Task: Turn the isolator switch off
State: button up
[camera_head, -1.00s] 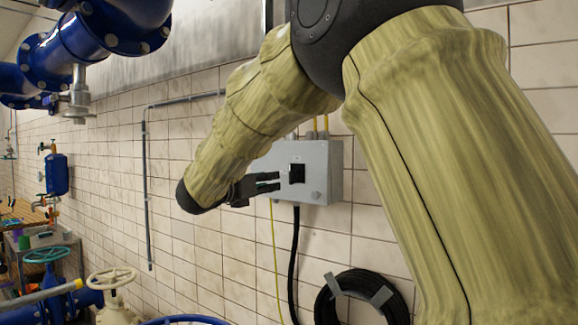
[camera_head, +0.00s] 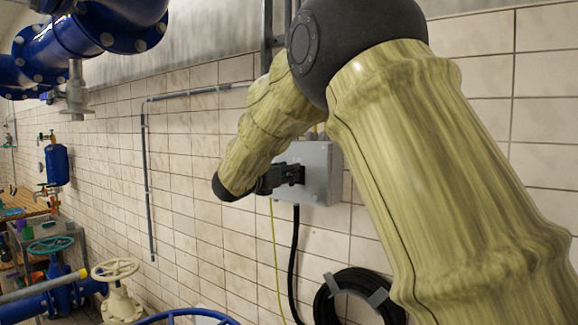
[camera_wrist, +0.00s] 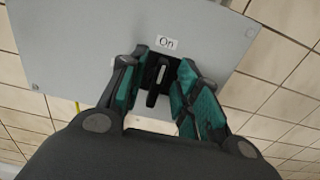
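The isolator switch is a grey box (camera_head: 322,172) on the tiled wall, and it also fills the top of the wrist view (camera_wrist: 75,40). Its black handle (camera_wrist: 158,78) stands below a white label reading "On" (camera_wrist: 167,43), with a pale bar pointing roughly toward that label. My gripper (camera_head: 292,174) is at the box front. In the wrist view its teal-padded fingers (camera_wrist: 158,90) are open, one on each side of the handle. A gap shows between the fingers and the pale bar. In the head view the fingers hide the handle.
A black cable (camera_head: 295,262) and a yellow-green wire (camera_head: 277,255) hang below the box. A coiled black hose (camera_head: 350,297) is on the wall at lower right. Blue pipes (camera_head: 90,40) and a cream handwheel (camera_head: 115,270) are at left.

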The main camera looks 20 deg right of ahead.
jog(key=shift+w+d, duration=0.3)
jog(key=shift+d, duration=0.05)
grip_shut()
